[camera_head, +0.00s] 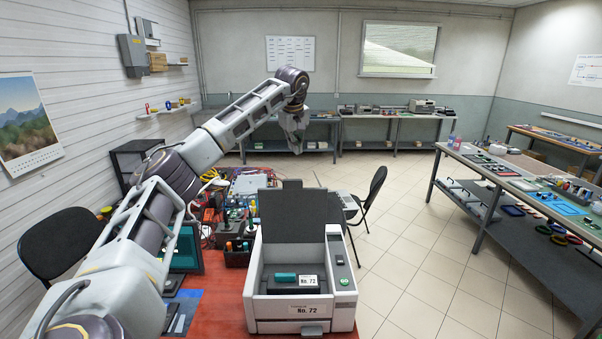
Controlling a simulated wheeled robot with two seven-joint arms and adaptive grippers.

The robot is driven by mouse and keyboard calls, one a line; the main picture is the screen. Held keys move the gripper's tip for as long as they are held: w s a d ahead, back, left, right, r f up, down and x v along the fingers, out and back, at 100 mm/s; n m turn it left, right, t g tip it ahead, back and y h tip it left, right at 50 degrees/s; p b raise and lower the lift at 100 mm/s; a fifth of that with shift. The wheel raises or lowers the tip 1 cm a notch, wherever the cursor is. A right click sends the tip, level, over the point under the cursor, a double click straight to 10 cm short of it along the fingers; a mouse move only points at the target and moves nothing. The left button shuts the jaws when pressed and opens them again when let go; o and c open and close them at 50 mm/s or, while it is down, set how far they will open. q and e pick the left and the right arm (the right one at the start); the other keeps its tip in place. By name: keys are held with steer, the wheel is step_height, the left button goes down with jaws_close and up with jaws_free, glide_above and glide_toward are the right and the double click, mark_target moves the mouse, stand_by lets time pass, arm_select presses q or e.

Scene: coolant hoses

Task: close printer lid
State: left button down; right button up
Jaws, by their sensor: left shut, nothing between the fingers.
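My left arm reaches in from the left, and my left gripper (296,146) hangs pointing down, shut and empty. In the picture it is above the lid, apart from it. My right gripper is not in view.
The red table (215,305) holds a dark pen holder (237,254), a monitor (187,248), cables and electronics behind the printer. Black chairs (60,243) stand left and right of the table. A long workbench (500,185) is at the right, with clear tiled floor between.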

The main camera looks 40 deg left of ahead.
arm_select(q)
steer(key=m, duration=0.6)
steer(key=shift+s+a+m, duration=0.15)
steer(key=shift+s+m, duration=0.15)
steer(key=shift+m, duration=0.1)
steer(key=shift+f, duration=0.15)
step_height(320, 180, down, 9)
steer(key=p, duration=0.3)
steer(key=shift+s, duration=0.2)
stand_by(1.1)
steer(key=shift+s+f, duration=0.1)
steer(key=shift+f, duration=0.15)
stand_by(0.4)
